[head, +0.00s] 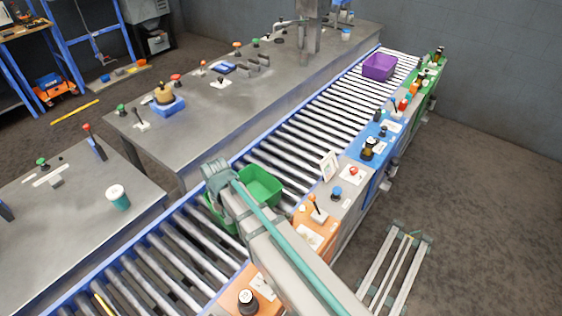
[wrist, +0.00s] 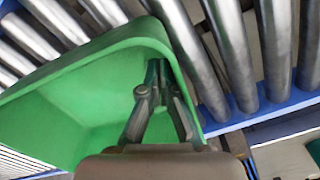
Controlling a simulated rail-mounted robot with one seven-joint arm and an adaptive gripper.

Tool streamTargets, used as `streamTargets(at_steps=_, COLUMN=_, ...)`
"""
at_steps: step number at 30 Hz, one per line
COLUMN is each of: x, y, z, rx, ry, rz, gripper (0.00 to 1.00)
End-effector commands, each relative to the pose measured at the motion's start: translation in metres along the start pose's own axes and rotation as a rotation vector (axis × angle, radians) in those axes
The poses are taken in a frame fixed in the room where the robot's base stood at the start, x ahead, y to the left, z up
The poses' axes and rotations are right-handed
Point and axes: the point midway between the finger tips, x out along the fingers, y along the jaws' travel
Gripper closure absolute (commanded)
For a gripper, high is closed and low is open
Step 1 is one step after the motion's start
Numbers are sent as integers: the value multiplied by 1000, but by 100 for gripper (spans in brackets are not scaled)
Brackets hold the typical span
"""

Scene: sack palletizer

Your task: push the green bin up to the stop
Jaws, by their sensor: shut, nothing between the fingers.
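The green bin (head: 262,186) is an open box on the roller conveyor (head: 320,125), partly hidden behind my arm in the head view. In the wrist view the green bin (wrist: 75,100) fills much of the left and middle, with its rim and inner walls showing. My gripper (wrist: 158,68) is shut and empty, its fingers seen against the inside of the bin near a corner. I cannot tell whether the fingertips touch the bin wall. In the head view my arm hides the fingers. I cannot make out a stop for certain.
A purple bin (head: 379,66) sits on the rollers near the conveyor's far end. Rollers between the two bins look clear. Consoles with buttons and bottles line the right side; a grey bench (head: 225,85) lines the left. A pallet-like rack (head: 398,265) lies at the lower right.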

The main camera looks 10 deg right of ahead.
Motion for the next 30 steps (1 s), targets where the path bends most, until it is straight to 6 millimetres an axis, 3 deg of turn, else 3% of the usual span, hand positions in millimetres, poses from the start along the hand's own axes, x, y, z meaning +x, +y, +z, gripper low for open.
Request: streamTargets(at_steps=30, x=0, y=-49, z=29, rx=0, ry=0, rz=0, gripper=100)
